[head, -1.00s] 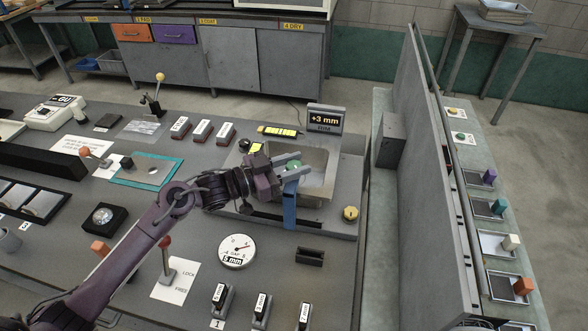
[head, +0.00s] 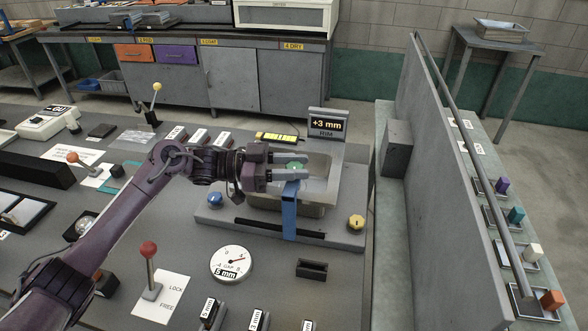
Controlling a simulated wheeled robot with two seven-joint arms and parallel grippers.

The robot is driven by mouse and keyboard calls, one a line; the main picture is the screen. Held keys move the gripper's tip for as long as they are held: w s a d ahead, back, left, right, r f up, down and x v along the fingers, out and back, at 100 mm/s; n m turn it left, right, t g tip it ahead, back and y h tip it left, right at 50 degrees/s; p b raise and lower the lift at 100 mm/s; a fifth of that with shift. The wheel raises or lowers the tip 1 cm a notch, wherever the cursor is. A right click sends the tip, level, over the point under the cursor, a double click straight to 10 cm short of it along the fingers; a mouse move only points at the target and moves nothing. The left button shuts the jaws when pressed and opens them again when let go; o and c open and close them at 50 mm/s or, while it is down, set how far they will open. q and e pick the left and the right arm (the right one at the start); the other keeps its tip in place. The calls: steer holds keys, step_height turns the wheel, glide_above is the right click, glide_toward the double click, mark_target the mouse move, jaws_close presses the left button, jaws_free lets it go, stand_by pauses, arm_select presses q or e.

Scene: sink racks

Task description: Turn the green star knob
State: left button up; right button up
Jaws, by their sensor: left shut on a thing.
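The green star knob (head: 287,170) shows as a small patch of green between the fingers of my left gripper (head: 291,166), at the grey basin (head: 325,192). Most of the knob is hidden by the fingers. My left gripper is shut on it, with its fingers pointing right and nearly level in the head view. A blue upright bar (head: 289,215) stands just below the fingers in the picture. My right gripper is not in view.
A blue knob (head: 215,199) and a yellow knob (head: 356,222) flank the basin. A "+3 mm" display (head: 327,122) stands behind it. A round gap dial (head: 231,264) and a red-topped lever (head: 149,250) are in front. A tall grey panel (head: 440,190) rises to the right.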

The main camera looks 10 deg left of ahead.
arm_select(q)
steer(key=shift+r, duration=0.2)
steer(key=o, duration=0.8)
steer(key=shift+o, duration=0.8)
steer(key=shift+f, duration=0.1)
steer(key=shift+a+f, duration=0.1)
steer(key=shift+a, duration=0.25)
steer(key=b+v, duration=0.2)
steer(key=v, duration=0.5)
steer(key=shift+b, duration=0.3)
